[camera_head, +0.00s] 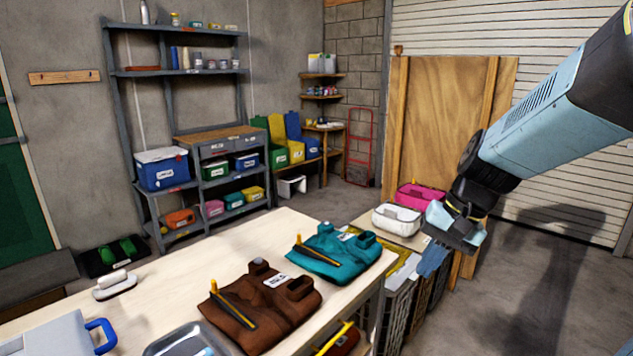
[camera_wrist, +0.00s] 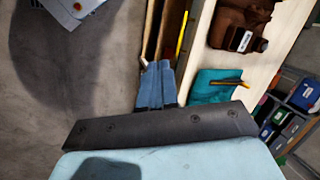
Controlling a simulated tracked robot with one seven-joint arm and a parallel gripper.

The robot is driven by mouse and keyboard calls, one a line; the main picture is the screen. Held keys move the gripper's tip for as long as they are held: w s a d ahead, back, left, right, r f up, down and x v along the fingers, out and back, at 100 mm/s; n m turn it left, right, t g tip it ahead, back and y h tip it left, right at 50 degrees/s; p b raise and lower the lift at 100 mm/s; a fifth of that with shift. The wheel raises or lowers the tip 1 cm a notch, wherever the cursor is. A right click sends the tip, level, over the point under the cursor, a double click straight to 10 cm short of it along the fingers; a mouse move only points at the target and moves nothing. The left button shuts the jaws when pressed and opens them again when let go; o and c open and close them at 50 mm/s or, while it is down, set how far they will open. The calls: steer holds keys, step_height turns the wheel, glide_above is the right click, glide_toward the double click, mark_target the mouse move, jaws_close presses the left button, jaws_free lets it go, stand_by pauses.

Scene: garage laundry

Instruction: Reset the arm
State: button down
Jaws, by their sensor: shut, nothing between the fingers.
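My gripper (camera_head: 433,261) hangs at the end of my raised, light blue arm on the right of the head view. Its blue fingers point down and are shut, with nothing between them. In the wrist view the two fingers (camera_wrist: 156,86) lie side by side and touch. The gripper appears to the right of the table, in front of the crates in the picture. It touches nothing that I can see.
The pale table (camera_head: 180,270) holds a teal folded item (camera_head: 333,256), a brown one (camera_head: 255,312) and a white iron-like object (camera_head: 115,285). The floor at right (camera_head: 545,300) is clear.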

steer(key=s+d+r+n+t+h, duration=0.3)
steer(key=s+r+t+h, duration=0.1)
steer(key=s+r, duration=0.3)
steer(key=shift+r+n+t, duration=0.4)
steer(key=shift+r+t, duration=0.1)
steer(key=shift+r, duration=0.05)
steer(key=shift+d, duration=0.1)
stand_by(0.4)
